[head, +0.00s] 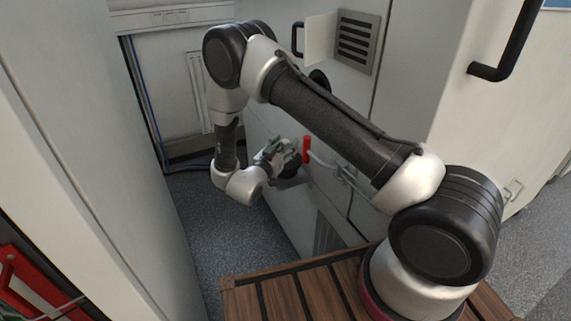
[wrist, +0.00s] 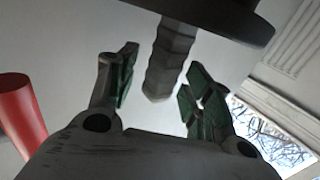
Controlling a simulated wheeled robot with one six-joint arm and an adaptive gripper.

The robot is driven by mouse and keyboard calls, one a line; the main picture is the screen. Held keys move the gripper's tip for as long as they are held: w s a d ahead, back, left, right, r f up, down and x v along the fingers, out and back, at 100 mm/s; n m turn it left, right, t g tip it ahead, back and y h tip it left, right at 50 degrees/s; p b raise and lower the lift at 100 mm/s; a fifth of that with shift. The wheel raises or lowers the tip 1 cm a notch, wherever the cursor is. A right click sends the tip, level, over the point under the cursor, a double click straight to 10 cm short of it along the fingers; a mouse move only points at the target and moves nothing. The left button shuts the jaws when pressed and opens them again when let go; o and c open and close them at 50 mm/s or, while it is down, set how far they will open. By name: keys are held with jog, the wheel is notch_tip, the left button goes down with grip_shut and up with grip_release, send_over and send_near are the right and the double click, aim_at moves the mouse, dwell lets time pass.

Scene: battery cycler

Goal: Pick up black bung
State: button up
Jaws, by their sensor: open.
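The black bung shows in the wrist view as a dark ridged stem (wrist: 170,58) joined to a wide dark disc at the top edge. My gripper (wrist: 160,82) is open, with one green-padded finger on each side of the stem's free end. A gap shows between the stem and each finger, and I cannot tell the depth between them. In the head view my gripper (head: 284,150) is by the cabinet front, beside a dark round shape (head: 292,167) that looks like the bung. My gripper partly hides it there.
A red handle (head: 306,150) stands close to the right of my gripper; it also shows in the wrist view (wrist: 20,112). An open white flap (head: 319,38) is above. A white panel (head: 75,120) bounds the left.

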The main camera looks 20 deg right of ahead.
jog(key=shift+w+d, duration=0.25)
jog(key=shift+w, duration=0.05)
grip_shut()
jog(key=shift+r, duration=0.15)
